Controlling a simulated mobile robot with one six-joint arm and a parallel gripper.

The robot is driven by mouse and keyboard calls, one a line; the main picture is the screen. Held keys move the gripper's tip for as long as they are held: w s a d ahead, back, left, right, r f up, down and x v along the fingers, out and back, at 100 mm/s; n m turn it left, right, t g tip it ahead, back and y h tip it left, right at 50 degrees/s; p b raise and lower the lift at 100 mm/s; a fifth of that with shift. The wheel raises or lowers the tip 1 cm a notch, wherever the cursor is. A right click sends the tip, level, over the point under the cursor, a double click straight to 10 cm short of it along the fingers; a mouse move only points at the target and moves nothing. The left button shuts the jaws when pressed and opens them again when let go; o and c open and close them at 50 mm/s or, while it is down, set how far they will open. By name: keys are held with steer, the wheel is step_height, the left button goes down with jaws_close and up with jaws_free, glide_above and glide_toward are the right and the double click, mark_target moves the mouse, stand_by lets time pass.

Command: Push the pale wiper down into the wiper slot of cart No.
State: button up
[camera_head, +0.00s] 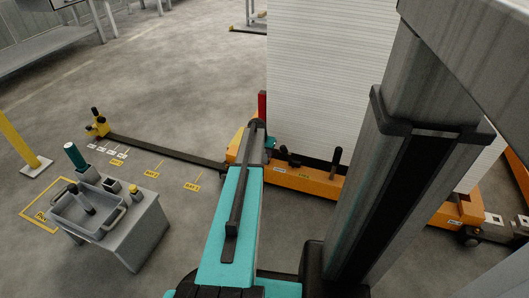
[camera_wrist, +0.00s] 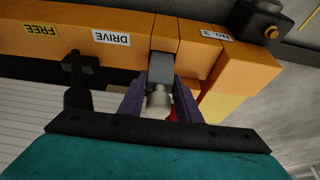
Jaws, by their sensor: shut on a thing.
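In the wrist view my gripper (camera_wrist: 158,104) has its two purple fingers closed around the pale wiper (camera_wrist: 157,97), a light rounded piece. A grey block (camera_wrist: 161,68) lies directly beyond it against the orange cart (camera_wrist: 200,55). I cannot tell whether this block is part of the wiper or of the slot. The slot opening is hidden. The cart's label (camera_wrist: 216,35) reads NO. 3. In the head view my teal arm reaches to the orange cart (camera_head: 305,182); the fingers and wiper are hidden there.
Labels DRIVE (camera_wrist: 111,37) and FREE (camera_wrist: 41,30) sit beside a black lever (camera_wrist: 76,85). A grey bench (camera_head: 130,235) with a tray (camera_head: 75,225) stands at left. A dark floor rail (camera_head: 165,153) runs to the cart.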

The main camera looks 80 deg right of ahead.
mark_target(265, 157)
steer(key=shift+f+b, duration=0.45)
steer(key=shift+f, duration=1.4)
steer(key=o, duration=1.2)
steer(key=shift+a, duration=0.1)
steer(key=p+v, duration=0.5)
steer(key=v, duration=0.8)
steer(key=shift+a+r, duration=0.1)
steer(key=shift+r, duration=0.3)
